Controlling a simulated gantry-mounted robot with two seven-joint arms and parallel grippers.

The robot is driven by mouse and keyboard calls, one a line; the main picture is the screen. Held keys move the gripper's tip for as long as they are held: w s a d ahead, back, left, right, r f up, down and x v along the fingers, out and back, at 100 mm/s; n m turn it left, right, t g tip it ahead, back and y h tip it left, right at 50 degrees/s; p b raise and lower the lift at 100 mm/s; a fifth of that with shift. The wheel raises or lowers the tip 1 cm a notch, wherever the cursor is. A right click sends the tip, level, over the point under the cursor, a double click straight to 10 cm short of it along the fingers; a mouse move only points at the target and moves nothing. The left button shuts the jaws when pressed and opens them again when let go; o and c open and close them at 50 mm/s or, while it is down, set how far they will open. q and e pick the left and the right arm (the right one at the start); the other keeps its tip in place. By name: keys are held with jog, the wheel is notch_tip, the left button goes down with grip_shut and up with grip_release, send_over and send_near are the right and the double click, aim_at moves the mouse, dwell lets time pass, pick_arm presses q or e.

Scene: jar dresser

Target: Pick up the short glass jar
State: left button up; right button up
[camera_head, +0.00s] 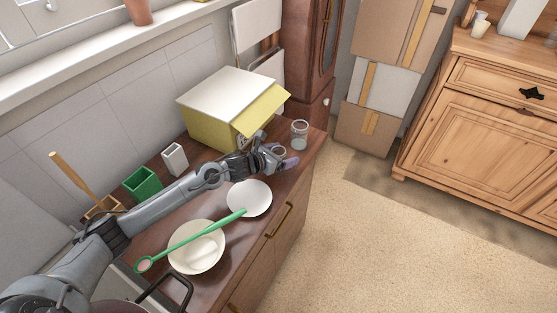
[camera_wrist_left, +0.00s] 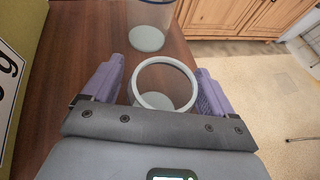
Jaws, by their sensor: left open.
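The short glass jar (camera_head: 279,151) stands near the far end of the dark wooden counter, partly hidden by my left gripper in the head view. In the left wrist view its round, open rim (camera_wrist_left: 165,64) shows between the two purple fingers. My left gripper (camera_head: 276,149) is open, with one finger on each side of the jar; it also shows in the left wrist view (camera_wrist_left: 160,85). Whether the right finger touches the glass is hard to tell. A taller glass jar (camera_head: 299,135) stands just beyond, also in the left wrist view (camera_wrist_left: 149,36). My right gripper is out of view.
A yellow box with a white top (camera_head: 225,100) stands close beside the gripper. A white plate (camera_head: 249,198), a bowl (camera_head: 197,258), a green spoon (camera_head: 195,237), a green container (camera_head: 142,184) and a white container (camera_head: 174,158) are along the counter (camera_head: 225,279). The counter's edge is near the jars.

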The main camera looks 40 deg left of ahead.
pick_arm(q)
jog(key=shift+c, duration=0.3)
jog(key=c, duration=0.9)
jog(key=shift+r, duration=0.1)
jog(key=shift+c, duration=0.8)
